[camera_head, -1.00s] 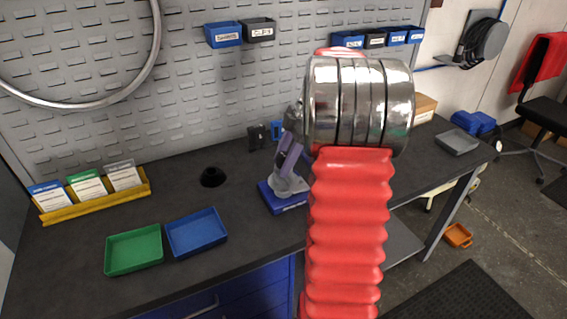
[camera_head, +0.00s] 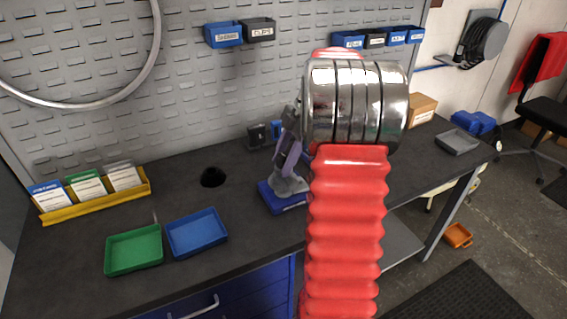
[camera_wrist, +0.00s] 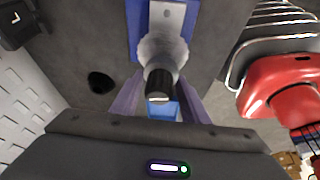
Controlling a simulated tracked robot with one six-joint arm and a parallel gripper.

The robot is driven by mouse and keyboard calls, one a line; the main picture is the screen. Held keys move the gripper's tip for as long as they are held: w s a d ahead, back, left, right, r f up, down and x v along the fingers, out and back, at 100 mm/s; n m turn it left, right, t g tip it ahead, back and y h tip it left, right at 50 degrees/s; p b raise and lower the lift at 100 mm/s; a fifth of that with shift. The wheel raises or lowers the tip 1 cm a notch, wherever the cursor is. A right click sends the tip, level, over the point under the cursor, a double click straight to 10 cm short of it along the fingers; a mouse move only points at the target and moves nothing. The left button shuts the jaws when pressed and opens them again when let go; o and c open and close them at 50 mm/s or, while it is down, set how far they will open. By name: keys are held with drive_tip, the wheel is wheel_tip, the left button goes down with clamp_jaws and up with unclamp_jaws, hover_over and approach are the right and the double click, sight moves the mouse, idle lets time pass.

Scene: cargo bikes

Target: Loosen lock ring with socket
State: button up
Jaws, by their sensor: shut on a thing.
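My gripper (camera_head: 284,165) reaches down at the blue-based fixture (camera_head: 284,206), partly behind my red arm in the head view. In the wrist view its purple fingers (camera_wrist: 159,100) flank a dark cylinder with a bright end, which looks like the socket (camera_wrist: 160,82). The gripper is shut on it. Just beyond is a pale grey round part (camera_wrist: 163,46) over the blue fixture (camera_wrist: 137,30); it may hold the lock ring, but I cannot make the ring out. Whether the socket is seated on it is hidden.
A black round holder (camera_head: 212,177) stands on the dark bench left of the fixture. A green tray (camera_head: 134,250), a blue tray (camera_head: 197,233) and a yellow card rack (camera_head: 95,195) are farther left. Small dark items (camera_head: 258,135) stand at the pegboard.

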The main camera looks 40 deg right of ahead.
drive_tip(key=shift+r, duration=1.05)
drive_tip(key=shift+r, duration=0.1)
drive_tip(key=shift+r, duration=2.4)
